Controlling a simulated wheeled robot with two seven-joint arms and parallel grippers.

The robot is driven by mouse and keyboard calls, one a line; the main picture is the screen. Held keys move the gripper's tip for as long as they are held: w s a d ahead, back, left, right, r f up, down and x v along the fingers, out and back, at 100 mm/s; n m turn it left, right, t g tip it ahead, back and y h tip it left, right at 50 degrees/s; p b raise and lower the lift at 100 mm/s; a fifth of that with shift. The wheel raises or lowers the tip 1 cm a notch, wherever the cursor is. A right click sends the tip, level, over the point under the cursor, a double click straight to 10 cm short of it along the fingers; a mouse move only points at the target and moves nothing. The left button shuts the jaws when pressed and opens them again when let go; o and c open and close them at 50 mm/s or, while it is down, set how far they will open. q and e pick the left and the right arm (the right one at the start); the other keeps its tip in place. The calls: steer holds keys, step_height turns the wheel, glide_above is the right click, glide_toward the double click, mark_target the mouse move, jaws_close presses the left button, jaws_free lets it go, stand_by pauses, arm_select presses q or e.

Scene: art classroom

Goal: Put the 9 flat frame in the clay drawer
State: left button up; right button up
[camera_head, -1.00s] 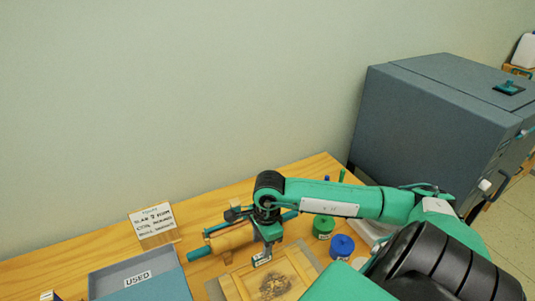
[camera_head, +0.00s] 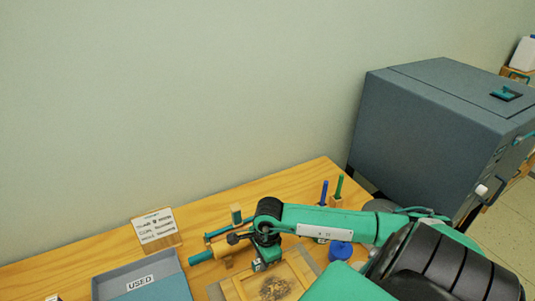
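A flat light-wood frame (camera_head: 297,266) lies on the table at the bottom middle, around a rough grey-brown patch (camera_head: 275,289). Its near part is cut off by the picture edge and its right part is hidden by my arm. My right gripper (camera_head: 261,266) points down at the frame's far edge, low over it. Whether its fingers are apart, or touch the frame, I cannot tell. My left gripper is not in view. No clay drawer can be made out.
A rolling pin (camera_head: 220,248) with teal handles lies behind my gripper. A grey tray marked USED (camera_head: 110,284) and a written card (camera_head: 155,226) stand left. A blue jar (camera_head: 340,251), upright pens and a large grey-blue cabinet (camera_head: 430,140) are right.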

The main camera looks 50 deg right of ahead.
jaws_close()
step_height(320, 180, up, 20)
steer(key=b, duration=0.3)
stand_by(0.4)
